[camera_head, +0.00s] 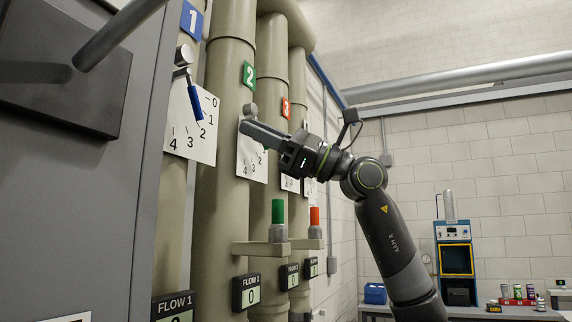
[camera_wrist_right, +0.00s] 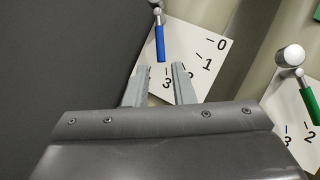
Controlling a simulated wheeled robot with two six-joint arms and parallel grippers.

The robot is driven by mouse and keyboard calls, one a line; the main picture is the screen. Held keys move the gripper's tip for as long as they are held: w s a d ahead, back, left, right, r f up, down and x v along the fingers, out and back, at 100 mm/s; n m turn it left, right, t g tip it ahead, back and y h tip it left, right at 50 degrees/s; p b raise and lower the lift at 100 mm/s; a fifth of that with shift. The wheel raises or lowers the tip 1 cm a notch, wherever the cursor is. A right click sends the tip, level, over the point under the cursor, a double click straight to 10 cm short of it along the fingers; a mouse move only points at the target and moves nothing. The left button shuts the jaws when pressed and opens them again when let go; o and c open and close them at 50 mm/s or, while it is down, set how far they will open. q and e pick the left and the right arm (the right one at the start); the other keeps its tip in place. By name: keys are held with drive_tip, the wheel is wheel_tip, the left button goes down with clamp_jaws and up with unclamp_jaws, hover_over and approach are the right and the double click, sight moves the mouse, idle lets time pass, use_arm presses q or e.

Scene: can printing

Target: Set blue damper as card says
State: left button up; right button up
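The blue damper lever (camera_head: 196,103) hangs from a metal pivot on pipe 1, in front of a white dial plate (camera_head: 182,140) numbered 0 to 4. It points down and slightly right, roughly toward the 2 in the head view. It also shows in the right wrist view (camera_wrist_right: 160,42). My right gripper (camera_head: 243,127) is empty, in front of pipe 2's dial in the head view. In the right wrist view its two fingers (camera_wrist_right: 164,68) are apart, just below the blue handle tip, not visibly touching it. My left gripper is not in view. No readable card shows.
A grey cabinet (camera_head: 130,170) stands close on the left. A green lever (camera_wrist_right: 309,104) is right of the blue one. Green (camera_head: 278,211) and red (camera_head: 314,217) cylinders stand on pipe brackets. The flow 2 display (camera_head: 252,292) reads 0. A workbench (camera_head: 500,313) stands at back right.

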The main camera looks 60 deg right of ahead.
drive_tip(key=shift+b+v, duration=1.35)
drive_tip(key=shift+v, duration=1.15)
